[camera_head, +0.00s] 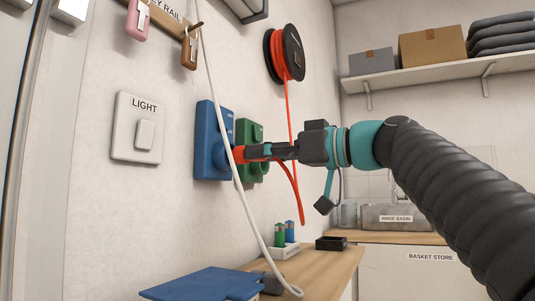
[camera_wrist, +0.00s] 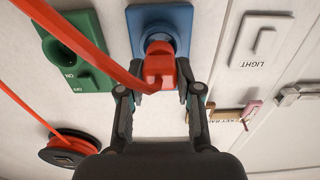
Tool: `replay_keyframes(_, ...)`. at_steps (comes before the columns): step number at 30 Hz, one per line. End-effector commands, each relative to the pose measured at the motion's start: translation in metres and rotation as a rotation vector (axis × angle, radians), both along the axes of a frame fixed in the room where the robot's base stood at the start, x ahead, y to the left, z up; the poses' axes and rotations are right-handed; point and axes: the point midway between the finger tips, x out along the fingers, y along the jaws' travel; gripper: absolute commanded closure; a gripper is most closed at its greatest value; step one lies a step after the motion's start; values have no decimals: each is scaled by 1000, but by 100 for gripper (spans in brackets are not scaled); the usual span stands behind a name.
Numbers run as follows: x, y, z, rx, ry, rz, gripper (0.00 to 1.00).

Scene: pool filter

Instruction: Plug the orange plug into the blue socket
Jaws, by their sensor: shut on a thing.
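The orange plug (camera_head: 239,155) is held in my gripper (camera_head: 262,152), right at the face of the blue socket (camera_head: 208,145) on the wall. In the wrist view the plug (camera_wrist: 160,66) sits between the two fingers of my gripper (camera_wrist: 156,88), lined up with the round opening of the blue socket (camera_wrist: 142,18). The plug covers most of that opening, so I cannot tell how deep it is in. Its orange cord (camera_head: 297,190) hangs in a loop below the gripper and runs up to the reel.
A green socket (camera_head: 246,130) with a switch is beside the blue one. A white light switch (camera_head: 137,128) is on the left. A white cable (camera_head: 222,110) hangs across the blue socket in the head view. The cord reel (camera_head: 291,54) is above; a wooden counter (camera_head: 325,268) is below.

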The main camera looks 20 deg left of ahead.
Motion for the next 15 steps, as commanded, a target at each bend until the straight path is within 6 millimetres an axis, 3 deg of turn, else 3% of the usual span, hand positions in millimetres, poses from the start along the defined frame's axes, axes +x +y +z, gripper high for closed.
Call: replay_keyframes(15, 1, 10, 0, 0, 0, 1, 100)
